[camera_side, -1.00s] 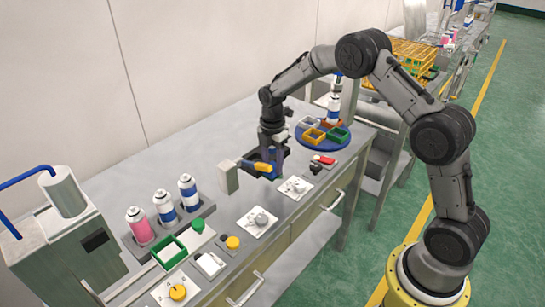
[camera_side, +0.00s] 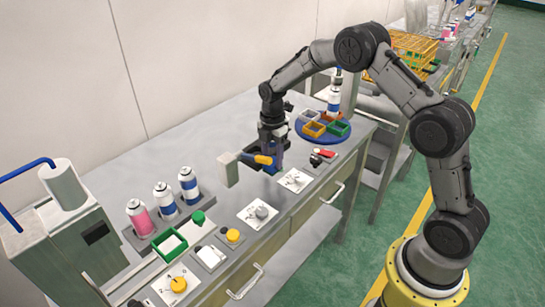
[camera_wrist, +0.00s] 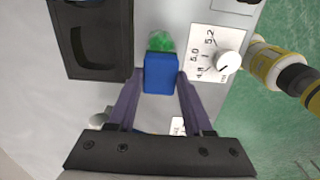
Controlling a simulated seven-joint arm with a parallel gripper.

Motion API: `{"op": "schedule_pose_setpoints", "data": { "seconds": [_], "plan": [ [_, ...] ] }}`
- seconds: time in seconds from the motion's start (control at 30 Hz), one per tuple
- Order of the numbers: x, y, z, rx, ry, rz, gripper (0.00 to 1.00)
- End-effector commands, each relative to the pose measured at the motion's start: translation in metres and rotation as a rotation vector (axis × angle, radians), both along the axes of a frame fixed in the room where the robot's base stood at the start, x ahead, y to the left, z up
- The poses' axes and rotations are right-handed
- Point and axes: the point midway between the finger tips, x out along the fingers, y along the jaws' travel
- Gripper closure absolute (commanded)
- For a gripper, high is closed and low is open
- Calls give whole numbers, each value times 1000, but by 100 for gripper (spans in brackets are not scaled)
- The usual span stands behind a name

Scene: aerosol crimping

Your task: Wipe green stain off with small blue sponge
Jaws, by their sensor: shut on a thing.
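The small blue sponge (camera_wrist: 160,75) is between the two fingers of my gripper (camera_wrist: 159,77) in the wrist view. My gripper is shut on it. The green stain (camera_wrist: 161,41) shows on the grey bench top just beyond the sponge's far edge. I cannot tell whether the sponge covers part of the stain. In the side view my gripper (camera_side: 271,160) is low over the bench, and a little blue of the sponge (camera_side: 271,170) shows under it. The stain is hidden there.
A black tray-like fixture (camera_wrist: 93,45) lies left of the sponge in the wrist view, and a dial plate with a white knob (camera_wrist: 228,63) lies right.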

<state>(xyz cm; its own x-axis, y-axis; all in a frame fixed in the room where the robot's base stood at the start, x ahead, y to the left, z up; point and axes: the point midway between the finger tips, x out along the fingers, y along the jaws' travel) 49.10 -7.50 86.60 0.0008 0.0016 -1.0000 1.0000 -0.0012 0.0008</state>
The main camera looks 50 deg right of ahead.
Motion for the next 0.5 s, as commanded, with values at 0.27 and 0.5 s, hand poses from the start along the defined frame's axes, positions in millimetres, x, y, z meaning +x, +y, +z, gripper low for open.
{"op": "schedule_pose_setpoints", "data": {
  "seconds": [0.27, 0.5],
  "plan": [
    [0, 0, -5, 0, 1, 0, 94],
    [0, 0, -10, 0, 1, 0, 94]
  ]
}}
